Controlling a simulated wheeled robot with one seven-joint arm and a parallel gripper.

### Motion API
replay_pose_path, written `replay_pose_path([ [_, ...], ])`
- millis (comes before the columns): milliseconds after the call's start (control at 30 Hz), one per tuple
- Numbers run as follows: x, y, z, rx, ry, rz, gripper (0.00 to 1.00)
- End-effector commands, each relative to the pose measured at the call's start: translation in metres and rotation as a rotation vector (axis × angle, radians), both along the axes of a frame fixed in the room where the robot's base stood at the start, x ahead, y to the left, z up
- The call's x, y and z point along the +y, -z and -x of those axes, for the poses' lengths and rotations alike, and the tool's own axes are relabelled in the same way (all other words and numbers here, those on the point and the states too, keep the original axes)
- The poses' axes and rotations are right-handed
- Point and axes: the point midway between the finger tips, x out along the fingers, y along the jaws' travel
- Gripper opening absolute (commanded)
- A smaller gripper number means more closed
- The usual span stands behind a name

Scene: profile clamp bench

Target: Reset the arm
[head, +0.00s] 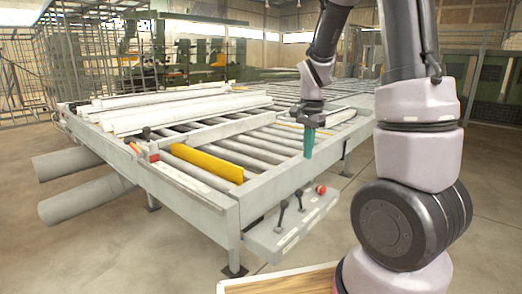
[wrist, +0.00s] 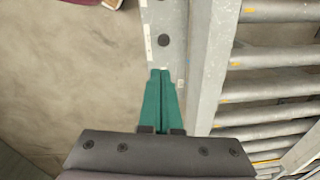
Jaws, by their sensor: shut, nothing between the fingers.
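My gripper (head: 308,152) hangs at the end of my arm, over the near right edge of the roller bench (head: 215,207) in the head view. Its teal fingers point down and are shut together, with nothing between them. In the wrist view the closed fingers (wrist: 160,75) lie over a pale grey ledge beside the bench's metal rail (wrist: 205,60). I cannot tell the exact height of the fingertips above the bench.
A control shelf (head: 290,228) with black levers and a red knob (head: 320,189) juts from the bench's near end. A yellow bar (head: 207,163) and long white profiles (head: 180,110) lie on the bench. Grey pipes (head: 85,198) stick out below. Open floor lies in front.

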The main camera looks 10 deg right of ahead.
Motion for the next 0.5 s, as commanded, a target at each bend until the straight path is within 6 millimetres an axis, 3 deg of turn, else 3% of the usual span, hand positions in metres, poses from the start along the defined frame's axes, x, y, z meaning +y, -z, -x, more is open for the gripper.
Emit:
replay_pose_path([
  [167, 0.005, -0.025, 0.009, -0.05, -0.051, -0.035, 0.0],
  [500, 0.026, -0.13, 0.077, -0.319, -0.353, -0.092, 0.0],
])
